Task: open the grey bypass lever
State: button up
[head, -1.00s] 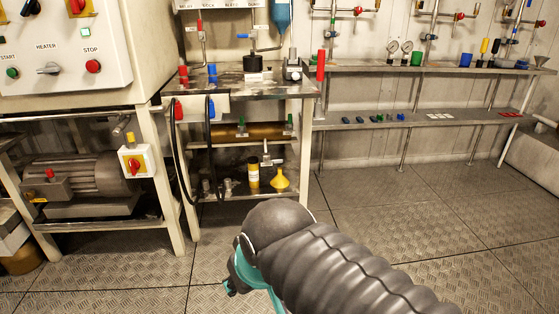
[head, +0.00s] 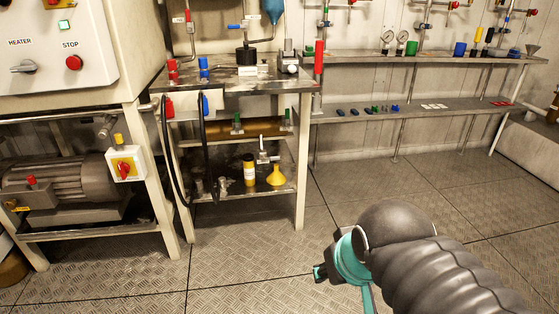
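A small grey valve with an upright grey handle (head: 263,146) stands in the lower part of the steel bench, under the brown horizontal pipe (head: 262,128). It may be the bypass lever, but no label on it can be read. My gripper (head: 321,273), at the end of my dark, teal-ringed arm, is low over the floor to the right of the bench, well apart from the valve. Its fingers are mostly hidden by the arm, so its opening does not show. Nothing can be seen held in it.
A motor (head: 60,185) stands at left. The floor (head: 245,262) before the bench is clear.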

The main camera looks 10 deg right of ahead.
aim_at(264, 159)
jog(key=z, duration=0.1)
jog(key=i, duration=0.6)
jog(key=z, duration=0.95)
